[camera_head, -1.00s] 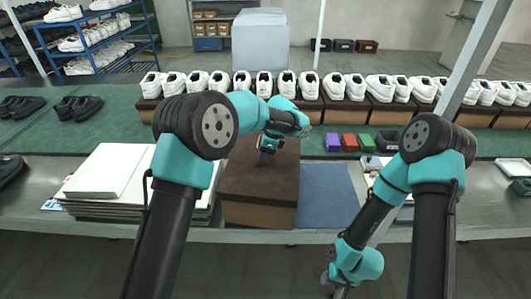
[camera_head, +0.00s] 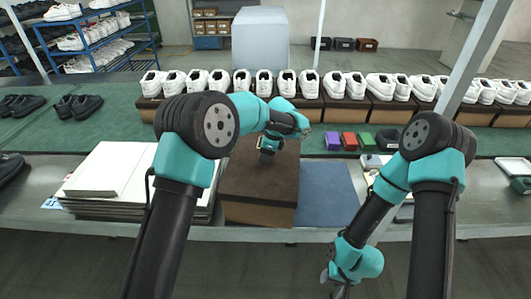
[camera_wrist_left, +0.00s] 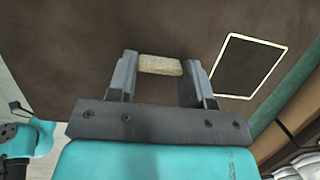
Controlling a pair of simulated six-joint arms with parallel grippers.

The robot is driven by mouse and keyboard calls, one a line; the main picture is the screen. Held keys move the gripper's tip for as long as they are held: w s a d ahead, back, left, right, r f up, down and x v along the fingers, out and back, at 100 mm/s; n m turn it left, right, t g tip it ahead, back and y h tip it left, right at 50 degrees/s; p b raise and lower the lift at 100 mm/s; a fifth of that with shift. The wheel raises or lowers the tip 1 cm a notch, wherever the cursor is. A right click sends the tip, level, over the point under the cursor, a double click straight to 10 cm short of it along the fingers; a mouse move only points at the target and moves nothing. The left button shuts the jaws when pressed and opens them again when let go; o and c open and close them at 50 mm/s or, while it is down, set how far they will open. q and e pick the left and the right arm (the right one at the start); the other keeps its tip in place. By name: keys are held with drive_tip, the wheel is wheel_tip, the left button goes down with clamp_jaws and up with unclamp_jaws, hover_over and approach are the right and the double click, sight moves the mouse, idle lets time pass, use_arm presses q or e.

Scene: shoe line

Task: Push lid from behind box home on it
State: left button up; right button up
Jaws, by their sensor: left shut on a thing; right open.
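The brown box (camera_head: 257,213) stands near the front edge of the bench, with its dark brown lid (camera_head: 235,180) on top. From these views I cannot tell whether the lid is fully seated. My left gripper (camera_head: 267,158) is over the far part of the lid, pointing down. In the left wrist view the left gripper (camera_wrist_left: 160,72) has a small tan piece (camera_wrist_left: 160,65) between its fingers, against the dark lid surface (camera_wrist_left: 150,25). A white-bordered dark label (camera_wrist_left: 250,66) lies beside it. My right gripper (camera_head: 341,290) is low at the bottom edge, partly cut off, away from the box.
A stack of white boards (camera_head: 110,175) lies left of the box, and a blue mat (camera_head: 328,190) lies right of it. White shoes on brown boxes (camera_head: 375,113) line the green belt (camera_head: 210,140).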

use_arm(q)
drive_tip(key=shift+f, duration=1.4)
idle(0.5)
drive_tip(key=o, duration=0.9)
drive_tip(key=v, duration=1.7)
drive_tip(key=shift+d+r, duration=0.1)
drive_tip(key=shift+r, duration=0.1)
